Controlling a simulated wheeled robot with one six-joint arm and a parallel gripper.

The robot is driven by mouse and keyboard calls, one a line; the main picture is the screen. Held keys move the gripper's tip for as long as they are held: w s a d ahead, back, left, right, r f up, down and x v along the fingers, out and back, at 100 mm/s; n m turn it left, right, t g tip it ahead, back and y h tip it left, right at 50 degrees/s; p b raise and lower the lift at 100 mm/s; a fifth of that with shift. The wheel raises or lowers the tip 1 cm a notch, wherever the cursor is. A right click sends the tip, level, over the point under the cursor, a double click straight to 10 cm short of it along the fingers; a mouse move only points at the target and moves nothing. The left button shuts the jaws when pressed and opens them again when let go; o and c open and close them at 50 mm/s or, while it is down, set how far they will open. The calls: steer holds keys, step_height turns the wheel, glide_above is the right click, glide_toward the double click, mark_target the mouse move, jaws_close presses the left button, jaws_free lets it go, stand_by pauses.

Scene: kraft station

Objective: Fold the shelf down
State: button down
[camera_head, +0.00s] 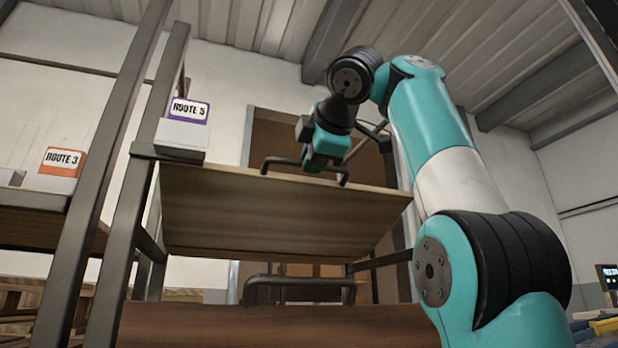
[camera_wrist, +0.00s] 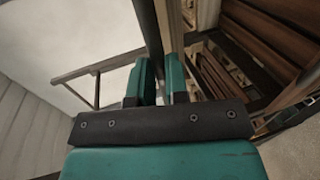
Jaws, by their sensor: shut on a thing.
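The wooden shelf panel (camera_head: 270,215) shows its broad face to the head camera, between the metal posts of the rack; its exact tilt is hard to tell. A dark bar handle (camera_head: 283,161) runs along its upper edge in the picture. My gripper (camera_head: 322,166) is at the right part of this handle, shut on it. In the wrist view, the teal fingers of my gripper (camera_wrist: 160,80) stand on both sides of a dark bar (camera_wrist: 149,30), which looks like the handle. The exact contact is partly hidden by the fingers.
A second dark handle (camera_head: 300,281) sits below the panel, above a brown wooden board (camera_head: 260,325). A ROUTE 5 sign (camera_head: 189,110) stands on a white block at the rack post (camera_head: 140,180). A ROUTE 3 sign (camera_head: 62,160) is on the left shelf.

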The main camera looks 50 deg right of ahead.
steer(key=f+b, duration=0.3)
steer(key=s+f+b, duration=0.1)
steer(key=f+b, duration=0.3)
steer(key=a+f+b, duration=0.1)
steer(key=f+b, duration=0.3)
steer(key=shift+s, duration=0.4)
steer(key=shift+d+f+b, duration=0.1)
steer(key=shift+f+b, duration=0.65)
steer(key=shift+f, duration=0.2)
steer(key=c, duration=1.1)
jaws_free()
steer(key=shift+r, duration=0.15)
steer(key=p+v, duration=0.3)
steer(key=v, duration=1.4)
steer(key=shift+s+a, duration=0.15)
steer(key=shift+a, duration=0.1)
